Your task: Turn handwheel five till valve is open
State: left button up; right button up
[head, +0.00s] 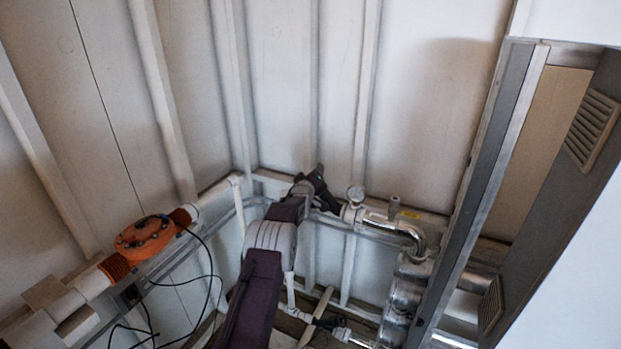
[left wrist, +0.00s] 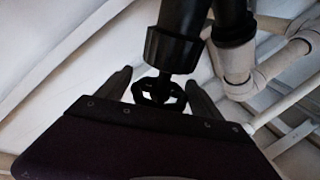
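The black handwheel (left wrist: 160,92) shows in the left wrist view, below a thick black valve body (left wrist: 172,48). My left gripper (left wrist: 158,82) has its two dark fingers spread, one on each side of the wheel. The fingers look close to the rim; I cannot tell whether they touch it. In the head view my left arm comes up from the bottom middle and its gripper (head: 319,182) is at the pipe in the corner. My arm hides the handwheel there. My right gripper is in neither view. No number on the wheel can be read.
A pipe with a round gauge (head: 356,194) and a shiny metal elbow (head: 412,236) lies right of my gripper. An orange flanged fitting (head: 146,238) with loose black cables is at left. A grey cabinet frame (head: 480,190) stands at right. White wall panels close off the back.

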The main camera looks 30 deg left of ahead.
pick_arm(q)
jog(key=shift+o, duration=0.4)
jog(key=shift+s, duration=0.15)
jog(key=shift+s+d+b, duration=0.15)
jog(key=shift+s+b, duration=0.15)
jog(key=b+v, duration=0.3)
jog(key=v, duration=0.5)
